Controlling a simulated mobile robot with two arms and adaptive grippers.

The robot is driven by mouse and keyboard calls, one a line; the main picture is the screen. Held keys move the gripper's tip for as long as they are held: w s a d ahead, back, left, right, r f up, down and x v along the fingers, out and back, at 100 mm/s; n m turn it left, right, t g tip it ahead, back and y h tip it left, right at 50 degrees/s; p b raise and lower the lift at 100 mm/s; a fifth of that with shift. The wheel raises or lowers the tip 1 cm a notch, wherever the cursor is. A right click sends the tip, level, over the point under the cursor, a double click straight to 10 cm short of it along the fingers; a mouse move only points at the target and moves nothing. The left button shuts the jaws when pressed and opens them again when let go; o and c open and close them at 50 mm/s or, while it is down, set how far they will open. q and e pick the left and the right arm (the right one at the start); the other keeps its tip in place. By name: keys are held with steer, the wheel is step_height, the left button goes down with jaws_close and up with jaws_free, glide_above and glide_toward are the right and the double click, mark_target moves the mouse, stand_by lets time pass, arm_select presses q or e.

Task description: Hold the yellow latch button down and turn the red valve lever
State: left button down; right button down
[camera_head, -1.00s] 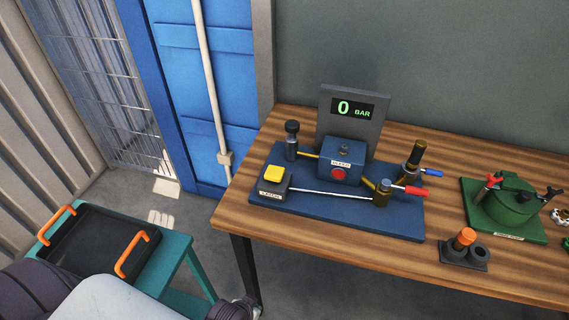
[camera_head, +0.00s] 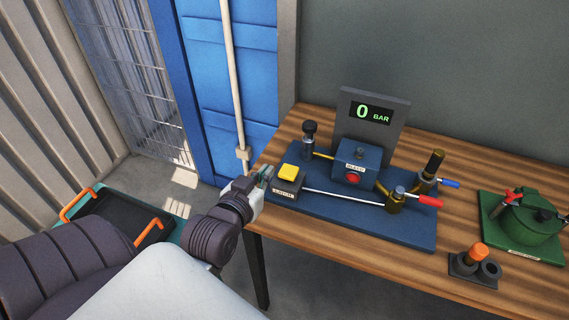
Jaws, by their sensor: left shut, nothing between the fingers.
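The yellow latch button (camera_head: 289,172) sits on a dark labelled block at the left end of the blue base plate (camera_head: 390,226). The red valve lever (camera_head: 430,201) points right from a brass valve (camera_head: 395,200) at the plate's right front. A thin rod runs between the latch block and this valve. My left gripper (camera_head: 268,174) is shut and empty, just left of the yellow button at the table's left edge. It looks apart from the button, though the gap is hard to judge. My right gripper is not in view.
A display (camera_head: 369,112) reads 0 BAR behind a blue box with a red button (camera_head: 353,178). A blue lever (camera_head: 449,182) stands behind the red one. A green pot-like unit (camera_head: 526,227) and an orange-capped holder (camera_head: 475,262) are right. A black tray (camera_head: 116,215) is lower left.

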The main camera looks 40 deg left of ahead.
mark_target(282, 170)
arm_select(q)
steer(key=shift+r, duration=0.15)
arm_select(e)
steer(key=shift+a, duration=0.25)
